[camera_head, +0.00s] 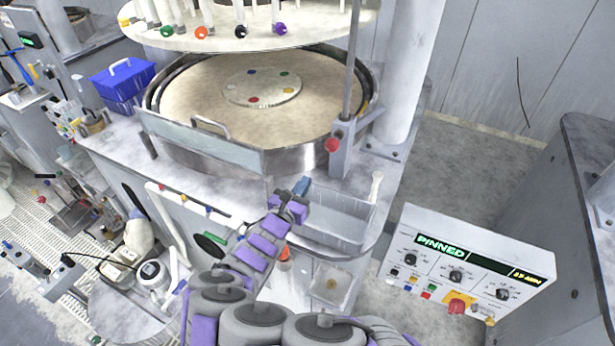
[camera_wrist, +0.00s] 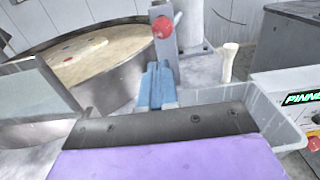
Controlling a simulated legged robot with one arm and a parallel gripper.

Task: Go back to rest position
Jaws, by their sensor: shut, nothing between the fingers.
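My gripper (camera_head: 301,187) reaches up from the bottom of the head view, at the front edge of the machine's worktop. In the wrist view its blue fingers (camera_wrist: 156,86) lie together with nothing between them. It is in front of the round polishing platen (camera_head: 190,92), beside a grey post with a red knob (camera_head: 332,145). The knob also shows in the wrist view (camera_wrist: 162,27), just above and beyond the fingertips. The gripper appears apart from the post, though the exact gap cannot be told.
A grey open tray (camera_head: 345,232) lies right of my gripper. A control box (camera_head: 430,225) reading "PINNED" stands at lower right. A blue toolbox (camera_head: 122,82) sits at left. A clear splash guard (camera_head: 200,140) fronts the platen. A white upright piece (camera_head: 376,188) stands by the tray.

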